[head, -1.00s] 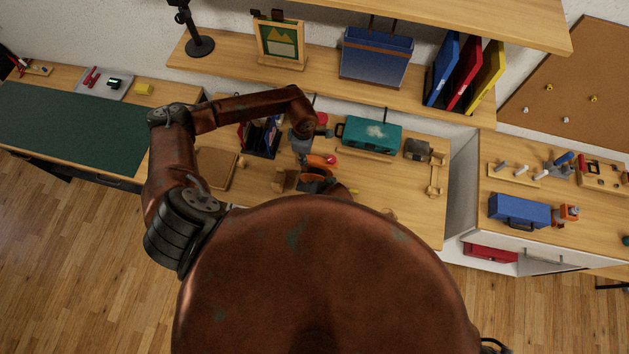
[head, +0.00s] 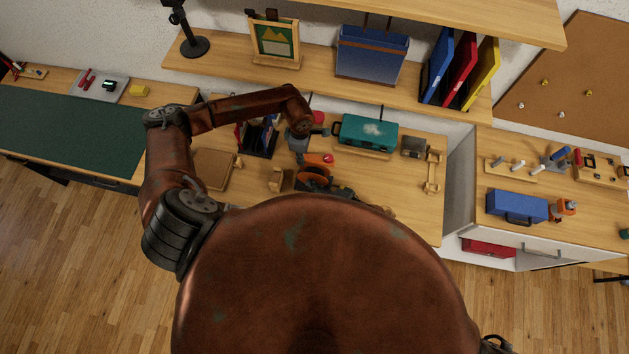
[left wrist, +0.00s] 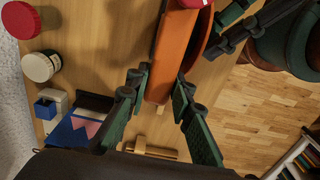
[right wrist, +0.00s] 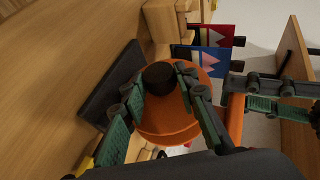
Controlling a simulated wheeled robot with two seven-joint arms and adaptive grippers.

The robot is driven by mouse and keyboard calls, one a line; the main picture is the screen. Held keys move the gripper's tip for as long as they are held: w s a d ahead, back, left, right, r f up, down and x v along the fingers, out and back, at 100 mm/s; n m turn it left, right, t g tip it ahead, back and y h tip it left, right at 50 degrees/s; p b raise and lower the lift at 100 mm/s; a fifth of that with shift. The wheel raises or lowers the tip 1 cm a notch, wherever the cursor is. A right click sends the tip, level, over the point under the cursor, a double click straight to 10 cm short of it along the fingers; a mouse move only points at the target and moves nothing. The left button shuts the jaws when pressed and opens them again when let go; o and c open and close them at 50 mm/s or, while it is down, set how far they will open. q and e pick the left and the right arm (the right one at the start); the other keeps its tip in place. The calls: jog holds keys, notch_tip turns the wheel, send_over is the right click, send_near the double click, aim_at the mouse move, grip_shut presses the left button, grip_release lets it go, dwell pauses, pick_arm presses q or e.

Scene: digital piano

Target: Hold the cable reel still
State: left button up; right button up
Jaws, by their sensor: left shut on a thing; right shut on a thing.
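The orange cable reel (head: 314,176) stands on the wooden worktop, partly hidden by my arms in the head view. In the left wrist view the reel (left wrist: 174,50) is seen edge-on, and my left gripper (left wrist: 158,88) is shut on its orange part, one finger on each side. In the right wrist view the reel shows as an orange disc (right wrist: 165,125) with a dark round knob (right wrist: 158,78). My right gripper (right wrist: 157,88) has its fingers on either side of this knob. In the head view my right gripper (head: 338,190) is beside the reel, partly hidden by my body.
A teal case (head: 366,133) stands behind the reel. A dark holder (head: 260,138) and a brown board (head: 213,168) lie to the left. Wooden racks (head: 433,172) stand at right; bare worktop (head: 390,180) lies between.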

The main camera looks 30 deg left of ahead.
jog(key=shift+s+d+f+m+y, duration=0.15)
jog(key=shift+f+m+y, duration=0.15)
jog(key=shift+f+y, duration=0.4)
jog(key=shift+w+r+m+y, duration=0.1)
jog(key=shift+w+m+y, duration=0.2)
jog(key=shift+y, duration=0.7)
jog(key=shift+w+d+f+m+t+y, duration=0.25)
jog(key=shift+d+m+t+y, duration=0.05)
jog(key=shift+y, duration=0.3)
jog(key=shift+s, duration=0.1)
jog(key=shift+s+a+r+y, duration=0.1)
jog(key=shift+s+a+y, duration=0.05)
jog(key=shift+s+y, duration=0.2)
jog(key=o, duration=1.1)
jog(key=shift+a+r, duration=0.15)
jog(key=shift+r, duration=0.05)
